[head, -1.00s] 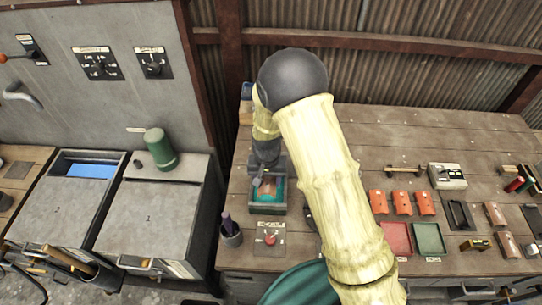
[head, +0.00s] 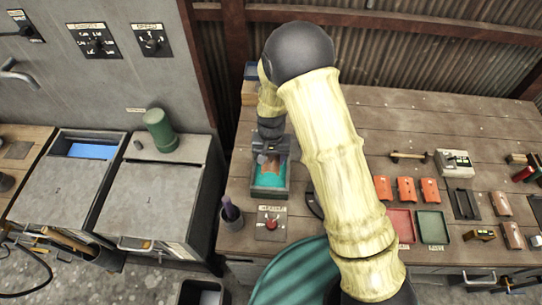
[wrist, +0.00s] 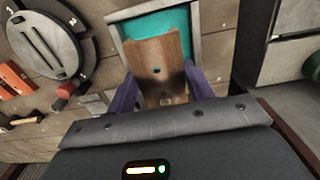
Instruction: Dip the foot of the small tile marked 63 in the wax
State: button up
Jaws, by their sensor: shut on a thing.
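My gripper (wrist: 161,92) is shut on a curved brown tile (wrist: 158,62) with a small hole, held between its two purple fingers. In the head view my gripper (head: 266,152) hangs over the wax bath (head: 285,184), a dark-rimmed box with teal wax. The tile (head: 269,170) shows as a small brown patch against the teal. In the wrist view the tile's far end overlaps the teal wax (wrist: 174,22). I cannot tell whether its foot touches the wax.
To the right lie orange tiles (head: 405,190), a red tray (head: 401,225) and a green tray (head: 432,226). A round dial (wrist: 47,42) lies beside the bath.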

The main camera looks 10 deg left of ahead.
aim_at(271, 174)
jog(key=shift+w+f+b, duration=0.1)
jog(key=shift+f+b, duration=1.8)
jog(key=shift+f, duration=1.1)
jog(key=shift+f+b, duration=0.5)
jog(key=shift+f, duration=0.2)
jog(key=shift+r+p, duration=1.05)
jog(key=shift+r, duration=0.55)
dwell(1.0)
jog(key=shift+r+p, duration=1.7)
jog(key=shift+r, duration=0.75)
